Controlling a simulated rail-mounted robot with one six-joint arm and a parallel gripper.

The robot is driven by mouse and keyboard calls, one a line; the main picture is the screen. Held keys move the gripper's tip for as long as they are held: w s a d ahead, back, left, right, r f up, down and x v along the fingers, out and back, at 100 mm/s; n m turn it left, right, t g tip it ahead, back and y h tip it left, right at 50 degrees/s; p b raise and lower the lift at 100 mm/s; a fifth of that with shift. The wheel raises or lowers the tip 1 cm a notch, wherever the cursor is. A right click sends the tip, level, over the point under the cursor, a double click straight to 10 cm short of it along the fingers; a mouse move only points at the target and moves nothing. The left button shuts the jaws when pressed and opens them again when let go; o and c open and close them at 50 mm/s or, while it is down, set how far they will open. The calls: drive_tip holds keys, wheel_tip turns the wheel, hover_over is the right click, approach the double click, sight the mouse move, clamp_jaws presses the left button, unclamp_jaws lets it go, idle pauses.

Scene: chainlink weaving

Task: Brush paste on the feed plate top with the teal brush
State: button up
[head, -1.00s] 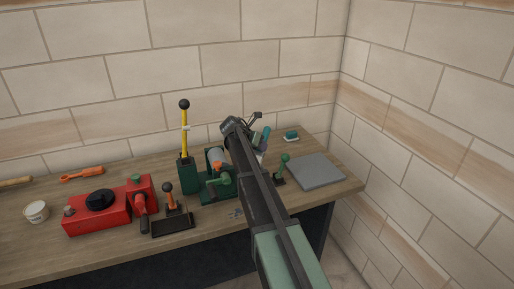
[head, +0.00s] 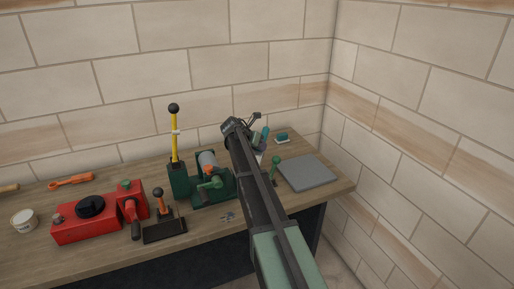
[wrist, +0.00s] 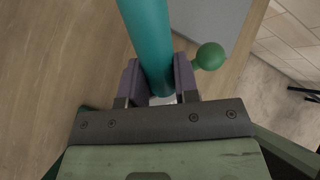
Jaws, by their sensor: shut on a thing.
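My gripper (wrist: 157,80) is shut on the teal brush (wrist: 147,30); its thick teal handle runs between the purple fingers in the wrist view. The bristle end cannot be made out. In the head view, the brush (head: 265,132) shows beyond the end of my arm, above the back right of the bench. A flat grey plate (head: 307,173) lies on the bench to the right of my gripper. Whether it is the feed plate I cannot tell. A small white tub (head: 24,220) stands at the far left; its contents are unclear.
A green machine (head: 211,181) with a yellow lever (head: 174,142) stands left of my arm. A red unit (head: 92,222) is farther left. A green-knobbed lever (head: 275,165) stands just right of my arm. A teal-and-white block (head: 282,138) lies behind the grey plate.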

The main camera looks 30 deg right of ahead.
drive_tip(key=shift+w+a, duration=0.15)
drive_tip(key=shift+a, duration=0.6)
drive_tip(key=w+a, duration=0.1)
drive_tip(key=a, duration=0.7)
drive_tip(key=shift+a, duration=0.15)
idle(1.1)
